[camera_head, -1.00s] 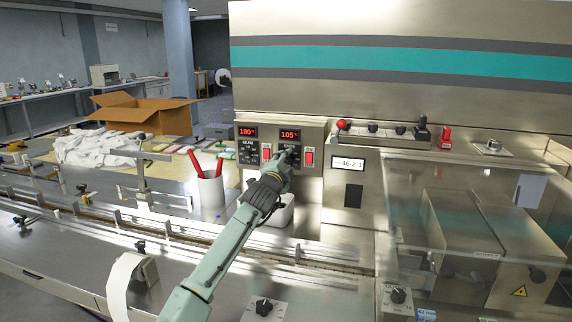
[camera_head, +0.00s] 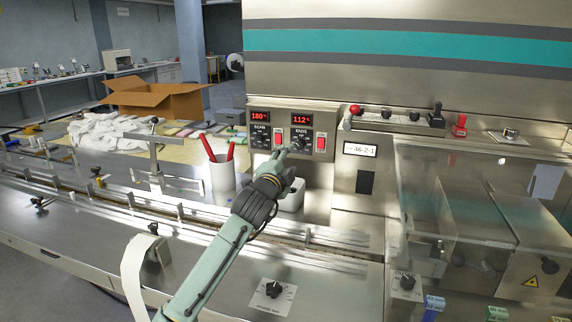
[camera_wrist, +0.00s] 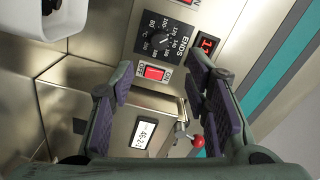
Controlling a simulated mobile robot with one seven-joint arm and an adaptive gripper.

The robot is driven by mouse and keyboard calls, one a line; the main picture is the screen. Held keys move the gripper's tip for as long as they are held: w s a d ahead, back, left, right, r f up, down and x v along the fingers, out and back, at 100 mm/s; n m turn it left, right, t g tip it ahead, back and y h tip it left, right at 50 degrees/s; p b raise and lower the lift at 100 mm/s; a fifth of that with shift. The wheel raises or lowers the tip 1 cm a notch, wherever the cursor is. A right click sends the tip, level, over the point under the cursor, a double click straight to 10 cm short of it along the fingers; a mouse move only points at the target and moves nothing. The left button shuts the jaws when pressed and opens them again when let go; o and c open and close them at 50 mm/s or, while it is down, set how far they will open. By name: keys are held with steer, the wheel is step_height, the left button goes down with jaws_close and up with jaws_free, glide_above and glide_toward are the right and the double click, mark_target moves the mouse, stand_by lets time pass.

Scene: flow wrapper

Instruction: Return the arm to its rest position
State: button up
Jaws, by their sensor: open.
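My gripper (camera_wrist: 165,95) is open and empty in the wrist view, with its two padded fingers apart. Between and beyond the fingers are the ENDS dial (camera_wrist: 163,40) and a red rocker switch (camera_wrist: 154,73) on the machine's panel. In the head view my arm reaches up from the bottom, and the wrist end is just below and in front of the control panel (camera_head: 265,152). The fingertips are small there. The panel's left display (camera_head: 259,116) reads 180 and the right display (camera_head: 301,119) reads 112.
A white cup with red-handled tools (camera_head: 221,177) stands left of my arm, and a white bin (camera_head: 291,197) is behind my wrist. The conveyor rails (camera_head: 130,197) run along the left. A clear guard (camera_head: 480,180) is on the right. A cardboard box (camera_head: 150,98) sits far back.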

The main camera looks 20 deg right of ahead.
steer(key=shift+s+a, duration=0.35)
steer(key=shift+s, duration=0.25)
